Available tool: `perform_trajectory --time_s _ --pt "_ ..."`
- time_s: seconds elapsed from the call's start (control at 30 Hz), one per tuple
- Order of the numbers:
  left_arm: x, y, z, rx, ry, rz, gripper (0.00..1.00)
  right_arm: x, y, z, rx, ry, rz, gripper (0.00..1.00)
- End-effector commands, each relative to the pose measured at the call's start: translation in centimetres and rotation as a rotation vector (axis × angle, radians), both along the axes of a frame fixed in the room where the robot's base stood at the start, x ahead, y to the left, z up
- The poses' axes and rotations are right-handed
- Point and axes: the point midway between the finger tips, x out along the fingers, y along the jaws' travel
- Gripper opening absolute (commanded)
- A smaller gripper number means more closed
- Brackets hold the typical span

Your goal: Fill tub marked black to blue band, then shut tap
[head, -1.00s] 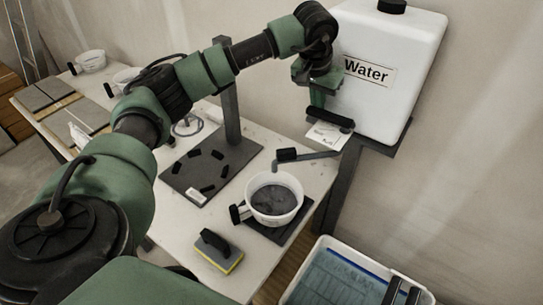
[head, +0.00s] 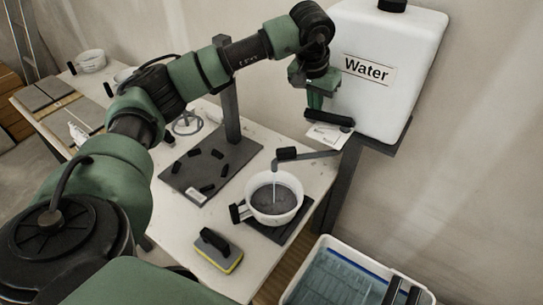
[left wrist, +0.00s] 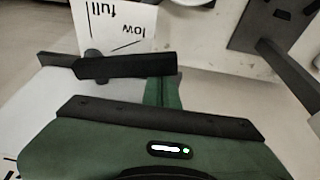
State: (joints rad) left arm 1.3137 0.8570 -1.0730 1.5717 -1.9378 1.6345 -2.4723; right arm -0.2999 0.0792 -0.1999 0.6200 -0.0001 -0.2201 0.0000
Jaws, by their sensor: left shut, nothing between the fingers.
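A white tub (head: 287,212) with a black handle (head: 236,213) stands on a dark plate under the spout (head: 318,156). A thin stream of water (head: 275,190) falls from the spout into its grey contents. I cannot make out a blue band. The white tank (head: 385,75) is labelled "Water". Below its label is the black tap lever (head: 330,118), over a white card (head: 326,136); the left wrist view shows the lever (left wrist: 125,67) and "low" and "full" on the card (left wrist: 118,25). My left gripper (head: 318,99) is shut and empty, close by the lever; contact is unclear.
A yellow-and-grey sponge (head: 218,250) lies at the table's front edge. A dark base with a post (head: 230,110) stands left of the tub. Other white tubs (head: 92,60) are at the back left. A white crate (head: 330,245) holding blue liquid is at front right.

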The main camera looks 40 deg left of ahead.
Motion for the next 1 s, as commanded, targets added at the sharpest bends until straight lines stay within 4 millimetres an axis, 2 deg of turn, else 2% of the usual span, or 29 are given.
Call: perform_trajectory --time_s 0.57,0.67,1.0 --pt "-0.8 0.0 0.0 0.002 0.003 0.001 0.00 0.0 0.0 -0.1 0.000 0.000 0.000 0.00" --pt "-0.7 0.0 0.5 0.002 0.002 0.001 0.00 0.0 0.0 0.3 0.000 0.000 0.000 0.00" --pt "-0.3 0.0 3.9 0.001 0.000 0.000 0.00 0.0 0.0 2.7 0.000 0.000 0.000 0.00"
